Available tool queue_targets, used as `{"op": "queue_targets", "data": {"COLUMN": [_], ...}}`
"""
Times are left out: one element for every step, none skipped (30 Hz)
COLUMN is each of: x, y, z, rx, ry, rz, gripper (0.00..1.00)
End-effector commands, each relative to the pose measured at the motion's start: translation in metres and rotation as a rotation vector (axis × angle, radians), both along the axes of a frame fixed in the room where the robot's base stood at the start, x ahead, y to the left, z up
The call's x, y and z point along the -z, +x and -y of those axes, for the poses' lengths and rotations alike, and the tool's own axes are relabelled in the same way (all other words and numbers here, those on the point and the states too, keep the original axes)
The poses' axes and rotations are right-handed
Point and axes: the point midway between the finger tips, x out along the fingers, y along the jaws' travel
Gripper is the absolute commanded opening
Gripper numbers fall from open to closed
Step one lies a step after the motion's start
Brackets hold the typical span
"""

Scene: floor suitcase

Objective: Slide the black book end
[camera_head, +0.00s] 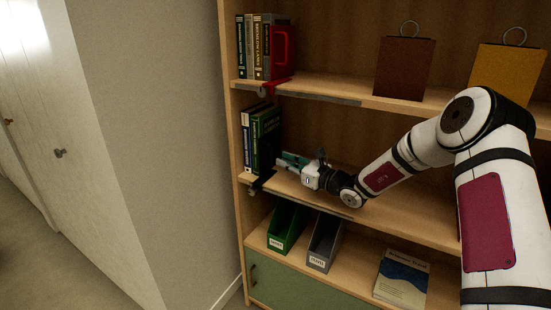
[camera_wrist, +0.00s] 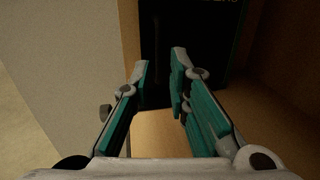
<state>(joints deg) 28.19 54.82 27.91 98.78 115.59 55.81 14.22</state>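The black book end (camera_head: 269,157) stands on the middle shelf, against the right side of a few upright books (camera_head: 252,130). It is dark and partly hidden by my gripper. In the wrist view a black upright panel (camera_wrist: 205,50), which looks like the book end, fills the space ahead of the fingers. My gripper (camera_head: 283,159) is just right of the book end, over the middle shelf. In the wrist view my gripper (camera_wrist: 161,62) has its teal-padded fingers apart, with nothing clearly held between them. Whether a fingertip touches the panel I cannot tell.
A dark rail (camera_head: 320,193) runs along the middle shelf's front edge. A red book end (camera_head: 281,52) stands beside books on the top shelf, near a brown block (camera_head: 404,68) and a yellow block (camera_head: 508,72). Green (camera_head: 287,228) and grey (camera_head: 325,243) file holders stand below.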

Motion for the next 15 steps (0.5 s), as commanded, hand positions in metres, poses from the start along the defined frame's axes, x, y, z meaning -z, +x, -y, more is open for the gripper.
{"op": "queue_targets", "data": {"x": [0.000,0.000,0.000,0.000,-0.001,0.000,0.000,0.000,0.000,0.000,0.000,0.000,0.000,0.000,0.000], "y": [-0.007,-0.012,-0.017,-0.021,-0.024,-0.028,-0.031,-0.033,-0.035,-0.037,-0.038,-0.040,-0.040,-0.041,-0.041], "z": [0.008,0.012,0.017,0.020,0.023,0.026,0.028,0.031,0.033,0.034,0.035,0.036,0.036,0.037,0.037], "rx": [0.002,0.002,0.001,0.002,0.002,0.001,0.000,0.000,0.000,0.000,-0.001,-0.001,-0.001,-0.001,-0.001], "ry": [-0.001,-0.001,-0.001,-0.001,-0.001,-0.001,0.000,0.000,0.000,0.001,0.001,0.001,0.001,0.001,0.001], "rz": [0.001,-0.001,-0.001,-0.001,0.001,0.001,0.000,0.000,0.000,0.001,0.001,0.001,0.001,0.001,0.001], "gripper": [0.17,0.17,0.17,0.17,0.17,0.17,0.17,0.17,0.17,0.17,0.17,0.17,0.17,0.17,0.17]}}
